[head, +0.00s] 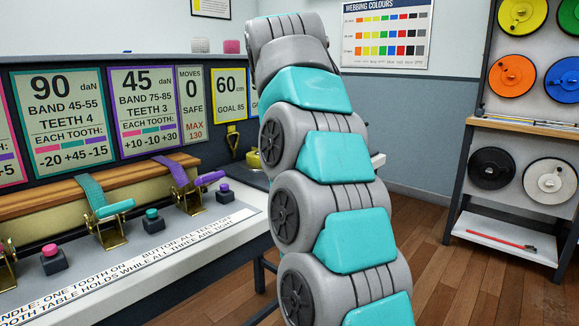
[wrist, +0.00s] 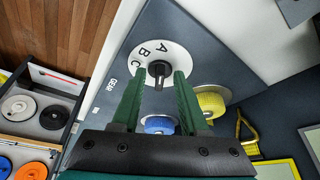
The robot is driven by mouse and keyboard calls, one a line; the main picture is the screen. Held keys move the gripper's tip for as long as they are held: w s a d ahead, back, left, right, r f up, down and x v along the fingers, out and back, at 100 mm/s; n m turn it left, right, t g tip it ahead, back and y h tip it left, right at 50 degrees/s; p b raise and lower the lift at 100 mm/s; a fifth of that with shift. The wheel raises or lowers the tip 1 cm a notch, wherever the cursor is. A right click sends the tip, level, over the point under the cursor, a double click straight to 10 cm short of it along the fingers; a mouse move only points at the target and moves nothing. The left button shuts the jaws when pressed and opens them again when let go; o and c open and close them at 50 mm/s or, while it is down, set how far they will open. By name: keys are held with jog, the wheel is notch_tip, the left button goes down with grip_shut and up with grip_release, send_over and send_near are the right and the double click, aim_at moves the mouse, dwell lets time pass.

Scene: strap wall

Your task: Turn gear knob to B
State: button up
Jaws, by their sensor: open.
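The gear knob (wrist: 159,69) is a small black knob on a white round dial (wrist: 178,54) in the wrist view. The letters A, B and C run along the dial's upper left edge, with the word GEAR beside it. I cannot tell clearly which letter the knob points to. My gripper (wrist: 160,75) has two dark green fingers, spread apart and empty. In the picture the knob lies between the fingertips; whether they touch it I cannot tell. In the head view my arm hides the knob and the gripper.
A yellow spool (wrist: 212,103) and a blue spool (wrist: 158,124) sit near the dial in the wrist view. In the head view, a bench with a teal-handled ratchet (head: 115,209) and a purple-handled ratchet (head: 205,181) stands left. A shelf (head: 500,246) with reels stands right.

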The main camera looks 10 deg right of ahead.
jog(key=shift+c, duration=0.4)
grip_shut()
jog(key=shift+d+n, duration=0.1)
jog(key=shift+n, duration=0.2)
jog(key=n+p, duration=0.1)
jog(key=n+y+p, duration=0.1)
jog(key=n+p, duration=0.1)
jog(key=shift+s+d+r, duration=0.1)
jog(key=shift+d+r, duration=0.1)
jog(key=shift+d+f+n+y+p, duration=0.1)
jog(key=shift+n+y+p, duration=0.4)
jog(key=shift+n, duration=0.5)
jog(key=shift+d+f+n+y+p, duration=0.1)
jog(key=shift+n+y+p, duration=0.35)
jog(key=shift+n, duration=0.55)
jog(key=shift+o, duration=0.4)
grip_release()
